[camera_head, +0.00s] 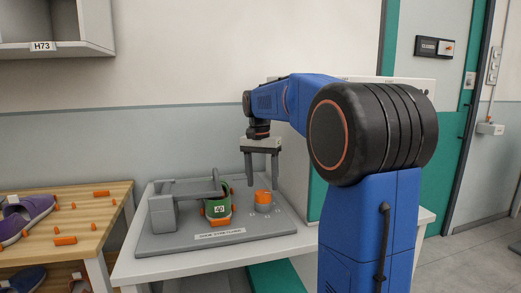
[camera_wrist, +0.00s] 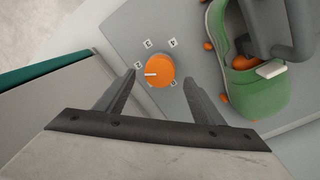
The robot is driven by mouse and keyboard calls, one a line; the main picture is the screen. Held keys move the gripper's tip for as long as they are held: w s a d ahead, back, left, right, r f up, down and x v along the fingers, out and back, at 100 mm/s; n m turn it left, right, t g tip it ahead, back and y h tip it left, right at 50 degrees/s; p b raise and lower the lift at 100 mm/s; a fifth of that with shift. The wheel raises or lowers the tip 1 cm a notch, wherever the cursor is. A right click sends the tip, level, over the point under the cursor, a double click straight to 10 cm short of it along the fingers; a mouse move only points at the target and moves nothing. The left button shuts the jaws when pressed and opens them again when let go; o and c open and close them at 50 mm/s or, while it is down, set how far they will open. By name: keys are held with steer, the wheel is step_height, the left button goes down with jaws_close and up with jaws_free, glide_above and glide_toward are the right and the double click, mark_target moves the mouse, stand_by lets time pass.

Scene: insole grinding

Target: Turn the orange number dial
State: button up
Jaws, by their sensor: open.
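The orange number dial (camera_head: 263,196) sits on a grey base plate (camera_head: 258,228) at the right of the machine. My gripper (camera_head: 262,176) is open above it, fingers pointing down. In the wrist view the round orange dial (camera_wrist: 160,71) lies between the two spread fingers of my gripper (camera_wrist: 159,80), with a gap on each side. A white mark on the dial points left. Small white number tags (camera_wrist: 172,43) ring its upper and left side. I cannot tell the exact height of the fingertips above the dial.
A green shoe (camera_head: 217,205) stands under the grey machine arm (camera_head: 190,189), left of the dial; it also shows at the right of the wrist view (camera_wrist: 245,92). A wooden table (camera_head: 105,215) with shoes and orange pieces is at the left. The wall is behind.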

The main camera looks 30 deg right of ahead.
mark_target(260, 191)
step_height(260, 191, up, 14)
steer(key=shift+w+a, duration=0.25)
steer(key=shift+w, duration=0.15)
stand_by(0.4)
steer(key=s+a+f+n+t, duration=0.1)
steer(key=s+a+f+n, duration=0.2)
steer(key=s+f, duration=0.6)
steer(key=s+a+f+n+t, duration=0.2)
steer(key=s+a+f+n, duration=0.2)
steer(key=s+a+f, duration=0.3)
steer(key=s+a+f+n+t, duration=0.2)
steer(key=s+a+f+n, duration=0.2)
steer(key=s+f, duration=0.9)
steer(key=shift+s+a, duration=0.5)
steer(key=shift+s, duration=0.4)
